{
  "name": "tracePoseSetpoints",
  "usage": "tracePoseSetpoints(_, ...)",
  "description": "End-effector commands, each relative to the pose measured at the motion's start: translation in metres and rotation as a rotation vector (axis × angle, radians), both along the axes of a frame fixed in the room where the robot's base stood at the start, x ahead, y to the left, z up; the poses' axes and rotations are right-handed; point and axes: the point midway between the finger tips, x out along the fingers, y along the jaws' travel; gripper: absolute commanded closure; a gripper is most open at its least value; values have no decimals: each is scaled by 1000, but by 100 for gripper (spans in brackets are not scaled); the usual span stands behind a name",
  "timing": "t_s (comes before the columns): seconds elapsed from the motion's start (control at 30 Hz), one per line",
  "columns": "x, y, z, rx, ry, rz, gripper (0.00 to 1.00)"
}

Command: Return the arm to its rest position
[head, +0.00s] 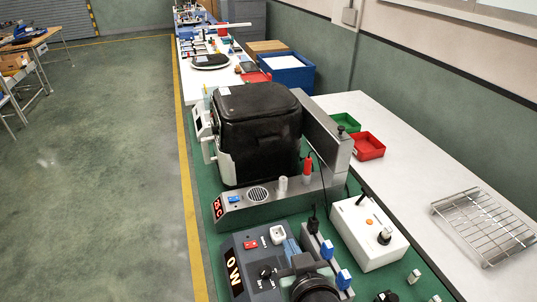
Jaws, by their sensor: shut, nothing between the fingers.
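My gripper and arm are not clearly in view. The head view looks along a long workbench from above. A large black box-shaped machine (257,128) stands on the green bench top. In front of it is a grey base (262,198) with a red "25 C" display and a blue switch. A dark round part with teal-grey pieces (316,287) is cut off by the bottom edge, and I cannot tell what it belongs to.
A white control box (368,232) with knobs stands right of centre. A wire rack (485,226), a red tray (367,146) and a green tray (345,122) lie on the white side table (420,172). Open green floor (95,170) lies to the left.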

Motion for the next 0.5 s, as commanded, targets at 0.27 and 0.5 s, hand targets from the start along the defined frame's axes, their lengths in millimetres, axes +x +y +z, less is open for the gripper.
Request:
tracePoseSetpoints(0.27,32,13,214,-5,-522,-101,100)
tracePoseSetpoints(0.5,-25,33,380,82,-974,-137,100)
